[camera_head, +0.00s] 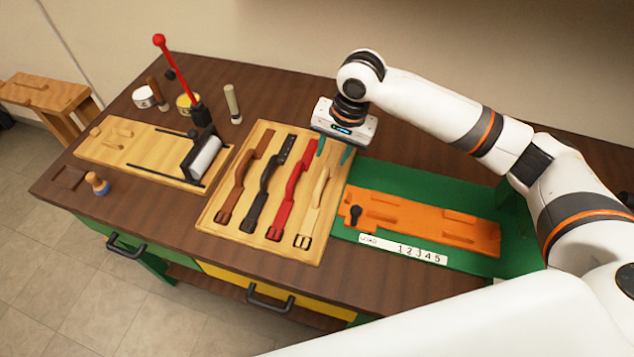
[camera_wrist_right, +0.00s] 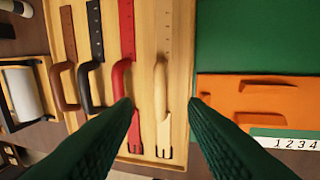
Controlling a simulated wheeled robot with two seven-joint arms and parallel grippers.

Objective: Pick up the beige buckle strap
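The beige buckle strap (camera_head: 314,207) lies at the right end of a row of straps on a light wooden board (camera_head: 218,212). It has a handle-like loop and a buckle at its near end. My right gripper (camera_head: 335,152) is above the far right part of the board, near the beige strap's far end. In the right wrist view, the beige strap (camera_wrist_right: 161,100) shows between the two green fingers (camera_wrist_right: 160,108), which are wide apart and hold nothing. My left gripper does not show.
Brown, black and red straps (camera_head: 290,190) lie left of the beige one. An orange block (camera_head: 430,222) sits in a green tray (camera_head: 400,178) on the right, beside a numbered white strip (camera_head: 402,249). A press with a red-knobbed lever (camera_head: 178,70) stands left.

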